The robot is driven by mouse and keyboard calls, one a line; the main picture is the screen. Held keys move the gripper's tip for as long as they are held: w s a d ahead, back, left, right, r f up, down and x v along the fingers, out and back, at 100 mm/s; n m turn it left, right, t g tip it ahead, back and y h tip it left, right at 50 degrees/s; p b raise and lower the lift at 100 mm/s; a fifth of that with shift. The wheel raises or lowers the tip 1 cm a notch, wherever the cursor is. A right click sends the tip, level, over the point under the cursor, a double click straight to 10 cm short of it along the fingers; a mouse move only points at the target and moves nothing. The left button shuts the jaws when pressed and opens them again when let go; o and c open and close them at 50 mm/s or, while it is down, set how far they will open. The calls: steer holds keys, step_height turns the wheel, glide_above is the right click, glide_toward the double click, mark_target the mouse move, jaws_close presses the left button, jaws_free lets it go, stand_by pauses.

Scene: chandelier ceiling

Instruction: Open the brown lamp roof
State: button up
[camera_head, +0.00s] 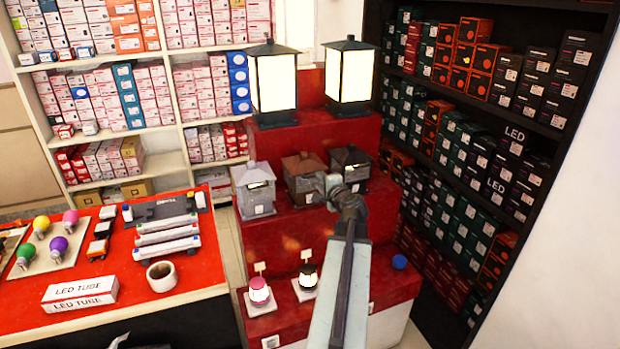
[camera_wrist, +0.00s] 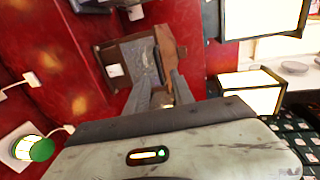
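The brown lamp (camera_head: 302,182) stands on the middle red step, between a pale grey lamp (camera_head: 253,192) and a dark lamp (camera_head: 352,166). Its brown roof (camera_head: 303,163) looks seated on its body in the head view. My gripper (camera_head: 330,184) is in front of the brown lamp's right side. In the wrist view the lamp lies sideways, with its roof (camera_wrist: 169,52) to the right. My gripper (camera_wrist: 163,80) is open there, its two fingers apart and close to the roof edge. Whether a fingertip touches the roof cannot be told.
Two tall lit lanterns (camera_head: 272,82) (camera_head: 352,75) stand on the step above. Shelves of boxes (camera_head: 480,150) stand right. A red table (camera_head: 205,262) with bulbs stands left.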

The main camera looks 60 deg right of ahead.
mark_target(313, 176)
steer(key=b+x, duration=0.1)
steer(key=x, duration=0.6)
steer(key=shift+a, duration=0.2)
jaws_close()
steer(key=shift+a, duration=0.1)
stand_by(0.8)
